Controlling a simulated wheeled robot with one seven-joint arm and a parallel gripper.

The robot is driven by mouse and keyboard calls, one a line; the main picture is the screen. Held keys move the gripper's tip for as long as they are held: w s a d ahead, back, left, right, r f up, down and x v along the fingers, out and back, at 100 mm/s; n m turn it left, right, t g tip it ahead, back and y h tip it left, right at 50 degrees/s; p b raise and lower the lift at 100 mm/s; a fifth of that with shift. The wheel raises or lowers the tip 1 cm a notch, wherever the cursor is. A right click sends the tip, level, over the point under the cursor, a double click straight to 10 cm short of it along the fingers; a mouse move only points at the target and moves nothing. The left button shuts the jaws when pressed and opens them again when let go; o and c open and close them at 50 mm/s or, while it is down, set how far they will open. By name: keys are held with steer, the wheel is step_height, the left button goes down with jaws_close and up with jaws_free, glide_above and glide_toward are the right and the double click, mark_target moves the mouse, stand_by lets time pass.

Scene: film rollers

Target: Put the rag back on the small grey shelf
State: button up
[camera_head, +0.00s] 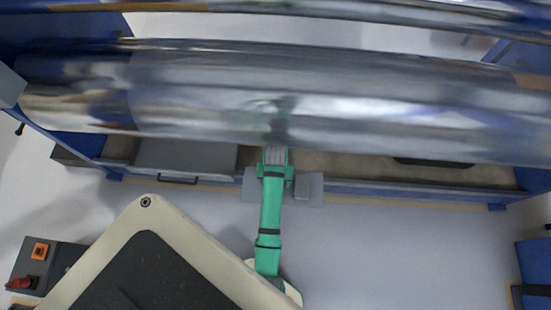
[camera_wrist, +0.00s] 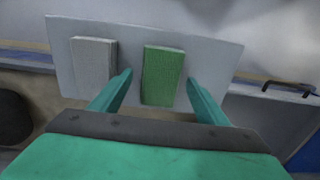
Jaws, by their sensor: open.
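The small grey shelf (camera_wrist: 222,62) is a flat plate, tilted in the wrist view. It bears a green block-shaped item (camera_wrist: 162,76) at the middle and a pale grey block-shaped item (camera_wrist: 93,61) to its left. I cannot tell which, if either, is the rag. My gripper (camera_wrist: 158,77) is open, with the green item showing between its two fingers. Contact with the fingers cannot be made out. In the head view the shelf (camera_head: 310,190) shows on both sides of my green arm, at the machine's front edge. The items on it are hidden there.
Large shiny rollers (camera_head: 330,95) span the blue machine frame just beyond my gripper. A grey panel with a dark handle (camera_head: 178,180) sits left of the shelf. A control box with a red knob (camera_head: 22,283) stands at lower left. The floor (camera_head: 410,250) at lower right is clear.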

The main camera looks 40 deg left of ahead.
step_height(320, 180, up, 11)
steer(key=shift+f, duration=0.15)
steer(key=s+d+f+t, duration=0.1)
steer(key=s+d+f+m+t+y, duration=0.1)
steer(key=f, duration=0.1)
steer(key=d+f+y, duration=0.1)
steer(key=f, duration=0.1)
steer(key=shift+s+d+m+t, duration=0.2)
steer(key=shift+s+m+t, duration=0.2)
steer(key=s+d+r+m+t, duration=0.4)
steer(key=s+d+r+t, duration=0.45)
steer(key=d, duration=0.45)
steer(key=s+d+r+t+h, duration=0.1)
steer(key=s+d+r+t, duration=0.1)
steer(key=r, duration=0.5)
steer(key=s+d+r+t+h, duration=0.1)
steer(key=s+d+r+t, duration=0.1)
steer(key=r, duration=0.6)
steer(key=shift+s+d+m, duration=0.3)
steer(key=shift+s+d, duration=0.5)
steer(key=shift+s, duration=0.15)
